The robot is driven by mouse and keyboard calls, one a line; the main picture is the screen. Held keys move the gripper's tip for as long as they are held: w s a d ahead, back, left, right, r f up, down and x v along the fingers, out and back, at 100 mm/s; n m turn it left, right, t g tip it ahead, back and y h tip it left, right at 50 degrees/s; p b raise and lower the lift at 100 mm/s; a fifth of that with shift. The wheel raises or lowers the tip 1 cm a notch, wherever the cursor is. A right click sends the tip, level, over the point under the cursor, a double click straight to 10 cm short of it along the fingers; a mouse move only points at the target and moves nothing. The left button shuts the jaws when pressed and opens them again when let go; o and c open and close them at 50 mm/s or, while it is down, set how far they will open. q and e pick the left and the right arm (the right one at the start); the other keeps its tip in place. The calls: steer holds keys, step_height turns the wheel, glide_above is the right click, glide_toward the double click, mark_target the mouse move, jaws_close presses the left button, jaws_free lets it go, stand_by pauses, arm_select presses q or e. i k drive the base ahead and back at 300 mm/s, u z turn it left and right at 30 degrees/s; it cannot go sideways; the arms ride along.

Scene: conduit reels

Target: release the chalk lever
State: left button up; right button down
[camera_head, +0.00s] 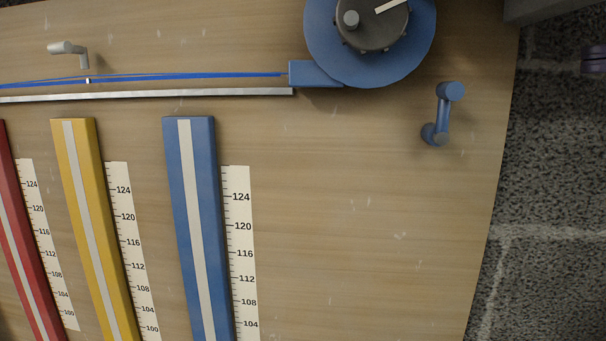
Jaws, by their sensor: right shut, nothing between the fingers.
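The chalk lever (68,48) is a pale grey-white crank handle at the upper left of the board. Its grip points left and its short arm runs down on the right to a small pivot by a thin blue line. No gripper is near it. At the right edge, the dark tip of my right gripper (593,60) just shows, shut and empty, over the floor beyond the board. Most of it is cut off by the frame. My left gripper is not in view.
A blue reel (415,55) with a dark knobbed hub stands at top centre-right, and a blue lever (440,115) is beside it. Red (20,255), yellow (85,220) and blue (190,220) bars with scales lie on the left. The board's lower right is clear.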

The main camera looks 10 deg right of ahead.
mark_target(447, 92)
steer(key=k, duration=1)
